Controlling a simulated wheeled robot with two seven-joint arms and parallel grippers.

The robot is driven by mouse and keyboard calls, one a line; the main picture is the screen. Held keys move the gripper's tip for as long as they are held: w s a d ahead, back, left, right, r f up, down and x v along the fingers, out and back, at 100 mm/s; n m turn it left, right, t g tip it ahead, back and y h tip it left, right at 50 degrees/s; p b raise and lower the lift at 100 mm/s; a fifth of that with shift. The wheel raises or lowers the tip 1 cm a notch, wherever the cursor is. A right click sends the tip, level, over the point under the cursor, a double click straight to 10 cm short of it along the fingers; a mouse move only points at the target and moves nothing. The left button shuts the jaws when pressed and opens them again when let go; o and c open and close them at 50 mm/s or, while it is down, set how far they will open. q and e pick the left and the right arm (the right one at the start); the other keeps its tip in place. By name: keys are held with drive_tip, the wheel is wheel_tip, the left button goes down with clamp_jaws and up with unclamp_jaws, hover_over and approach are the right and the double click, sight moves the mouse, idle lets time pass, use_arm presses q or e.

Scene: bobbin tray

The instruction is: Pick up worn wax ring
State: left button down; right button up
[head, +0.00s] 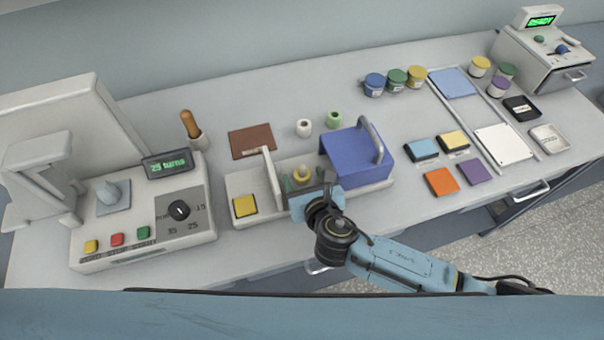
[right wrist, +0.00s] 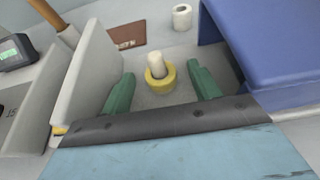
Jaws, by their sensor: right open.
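A small yellow ring (right wrist: 160,80) sits around a short cream peg (right wrist: 155,60) in the right wrist view. I take it as the wax ring; its wear is too small to tell. In the head view the ring (head: 302,176) shows in the pale tray, between an upright white plate and a blue block. My right gripper (right wrist: 161,88) is open, its two green fingers apart on either side of the ring and not visibly touching it. In the head view the right gripper (head: 313,186) is at the tray's front edge. My left gripper is not in view.
The upright white plate (right wrist: 85,75) stands close left of the fingers. The blue block (right wrist: 265,50) with a grey handle is close on the right. A brown pad (head: 252,142) and two small spools (head: 304,127) lie behind. A winding machine (head: 140,220) stands left.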

drive_tip(key=c, duration=1.1)
drive_tip(key=shift+o, duration=0.2)
